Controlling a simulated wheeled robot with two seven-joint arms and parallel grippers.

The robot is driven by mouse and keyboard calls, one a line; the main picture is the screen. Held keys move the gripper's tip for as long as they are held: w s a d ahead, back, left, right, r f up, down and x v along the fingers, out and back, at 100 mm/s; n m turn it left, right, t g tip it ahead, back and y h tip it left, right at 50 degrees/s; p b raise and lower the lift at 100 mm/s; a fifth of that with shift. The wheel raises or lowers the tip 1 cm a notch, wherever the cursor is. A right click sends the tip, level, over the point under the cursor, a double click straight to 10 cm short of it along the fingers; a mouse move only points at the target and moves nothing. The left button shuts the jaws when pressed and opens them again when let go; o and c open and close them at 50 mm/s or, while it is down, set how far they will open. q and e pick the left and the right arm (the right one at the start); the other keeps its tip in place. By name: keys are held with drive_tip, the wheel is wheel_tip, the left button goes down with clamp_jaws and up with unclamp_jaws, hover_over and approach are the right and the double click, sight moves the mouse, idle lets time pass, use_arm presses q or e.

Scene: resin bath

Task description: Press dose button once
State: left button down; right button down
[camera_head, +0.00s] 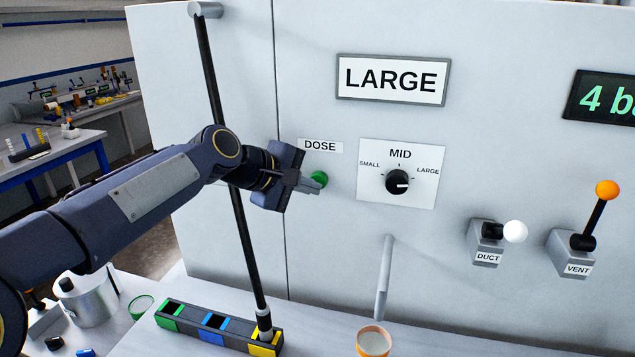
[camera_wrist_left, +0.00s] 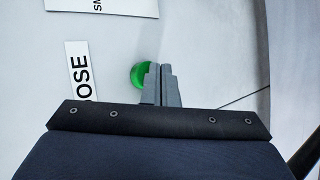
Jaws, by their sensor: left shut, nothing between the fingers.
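The green dose button (camera_head: 320,178) is on the grey panel under the DOSE label (camera_head: 320,146). My left gripper (camera_head: 314,186) is shut and empty, with its fingertips at the button. In the left wrist view the shut fingers (camera_wrist_left: 160,82) overlap the right part of the green button (camera_wrist_left: 140,74). I cannot tell whether the tips touch it or whether it is pushed in. My right gripper is not in view.
To the right are a size dial (camera_head: 397,182) pointing towards LARGE, a LARGE sign (camera_head: 392,79), a duct lever (camera_head: 514,232) and a vent lever (camera_head: 606,191). Below, a cup (camera_head: 373,342) stands under a spout (camera_head: 384,275), beside a slotted tray (camera_head: 192,335).

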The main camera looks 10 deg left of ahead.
use_arm(q)
drive_tip(key=shift+w, duration=0.45)
idle(0.3)
drive_tip(key=shift+s, duration=0.1)
idle(0.3)
drive_tip(key=shift+s, duration=0.8)
drive_tip(key=s, duration=0.5)
drive_tip(key=shift+a, duration=0.1)
idle(0.4)
